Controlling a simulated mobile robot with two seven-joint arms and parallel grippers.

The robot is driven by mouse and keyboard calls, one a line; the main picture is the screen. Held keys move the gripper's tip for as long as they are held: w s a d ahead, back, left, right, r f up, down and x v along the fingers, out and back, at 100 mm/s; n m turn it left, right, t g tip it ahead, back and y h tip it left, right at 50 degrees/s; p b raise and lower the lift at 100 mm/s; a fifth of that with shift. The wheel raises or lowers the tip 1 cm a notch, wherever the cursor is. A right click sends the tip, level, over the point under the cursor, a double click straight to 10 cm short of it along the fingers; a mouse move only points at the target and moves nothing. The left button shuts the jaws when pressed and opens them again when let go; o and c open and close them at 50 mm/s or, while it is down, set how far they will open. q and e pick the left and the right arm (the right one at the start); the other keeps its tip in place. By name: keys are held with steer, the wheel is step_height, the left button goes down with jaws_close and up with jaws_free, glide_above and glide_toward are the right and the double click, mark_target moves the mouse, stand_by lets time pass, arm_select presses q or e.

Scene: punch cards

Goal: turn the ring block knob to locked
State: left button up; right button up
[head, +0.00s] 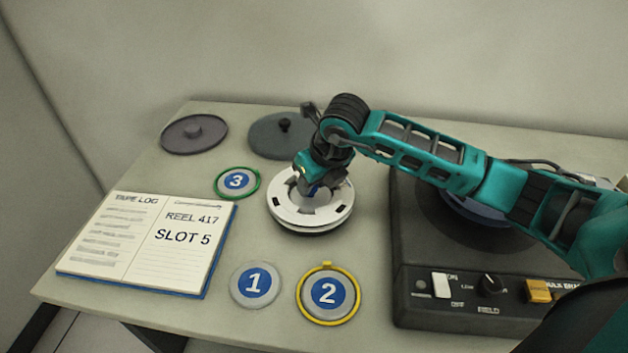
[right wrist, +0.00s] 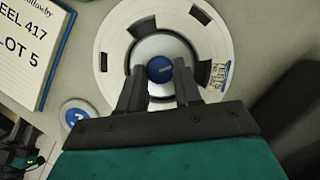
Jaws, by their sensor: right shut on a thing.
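A white tape reel (head: 283,209) lies on the table left of the black machine, and it also fills the top of the right wrist view (right wrist: 113,62). At its middle is a silver hub (right wrist: 150,45) with a round blue knob (right wrist: 159,68) that bears a pale line. My right gripper (head: 318,188) reaches down over the hub from the right. In the right wrist view its two dark fingers (right wrist: 159,80) sit on either side of the blue knob, shut on it. No readable locked mark shows by the knob.
An open log book (head: 145,243) reads "REEL 417, SLOT 5". Discs 1 (head: 255,284), 2 (head: 328,293) and 3 (head: 237,182) lie nearby. Two dark lids (head: 194,133) (head: 270,135) lie behind. A black machine (head: 415,290) with switches stands under my right arm.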

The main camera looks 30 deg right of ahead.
steer(key=shift+m, duration=0.4)
steer(key=o, duration=1)
steer(key=shift+o, duration=0.2)
steer(key=shift+r, duration=0.1)
steer(key=v, duration=1.2)
steer(key=shift+s+a+r, duration=0.15)
steer(key=shift+s+r, duration=0.1)
steer(key=shift+r, duration=0.05)
steer(key=shift+s+a, duration=0.1)
